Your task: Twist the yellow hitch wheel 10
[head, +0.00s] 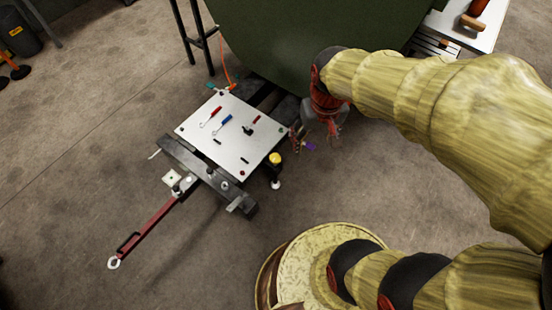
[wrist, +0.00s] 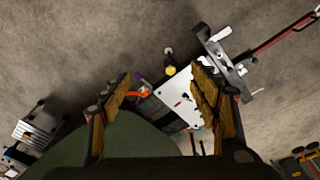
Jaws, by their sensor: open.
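The yellow hitch wheel (head: 275,158) is a small round knob on a dark post at the right front corner of a cart in the head view. In the wrist view, the wheel (wrist: 170,71) shows small and ahead, between the finger ends. My gripper (head: 312,143) is to the right of the wheel and a little behind it in the head view, apart from it. In the wrist view, my gripper (wrist: 165,82) has its two fingers spread wide with nothing held between them. The wheel's post is partly hidden below it.
The cart's white top (head: 230,150) carries red and blue handled tools. A red tow bar (head: 145,230) sticks out at the front left. A large dark green curved body (head: 300,45) stands behind my gripper. The floor around the front of the cart is clear.

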